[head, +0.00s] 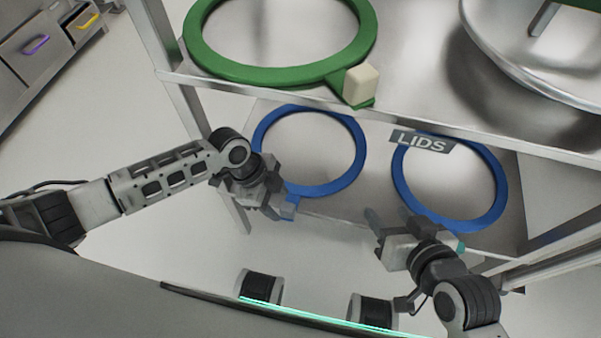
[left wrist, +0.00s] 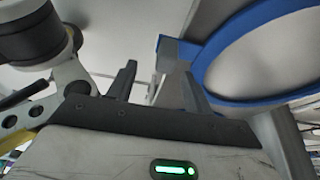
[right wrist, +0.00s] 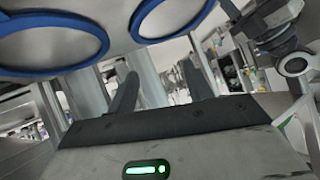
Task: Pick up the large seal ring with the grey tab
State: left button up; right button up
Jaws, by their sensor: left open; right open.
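A blue ring (head: 356,165) with a grey-blue tab (head: 289,208) lies on the left of the lower shelf. The ring also shows at the upper right of the left wrist view (left wrist: 203,62), where its tab (left wrist: 169,50) appears between and beyond the finger tips. My left gripper (head: 275,203) is open beside that tab, and its arm hides part of the ring's left side; contact cannot be told. My right gripper (head: 387,218) is open and empty, below and left of a second blue ring (head: 497,180). A small teal part (head: 461,247) shows behind the right gripper.
A green ring (head: 200,48) with a cream tab (head: 361,82) lies on the upper shelf (head: 420,75), near a large metal lid (head: 500,55). A "LIDS" label (head: 421,142) hangs at that shelf's edge. A shelf post (head: 150,30) stands near my left arm.

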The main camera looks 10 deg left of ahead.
aim_at(285, 206)
pick_arm(q)
jog(key=b+x, duration=0.1)
jog(key=x, duration=0.1)
jog(key=w+b+x, duration=0.1)
jog(key=x, duration=0.1)
jog(key=shift+f, duration=0.3)
jog(key=shift+d+f, duration=0.15)
jog(key=shift+f, duration=0.15)
grip_shut()
pick_arm(e)
jog(key=shift+w+a+r+t+y, duration=0.15)
jog(key=shift+a+r+t+y, duration=0.05)
jog(key=shift+r+t, duration=0.2)
jog(key=shift+w+a+r+t+y, duration=0.1)
jog(key=shift+a+r+t+y, duration=0.15)
jog(key=shift+r, duration=0.2)
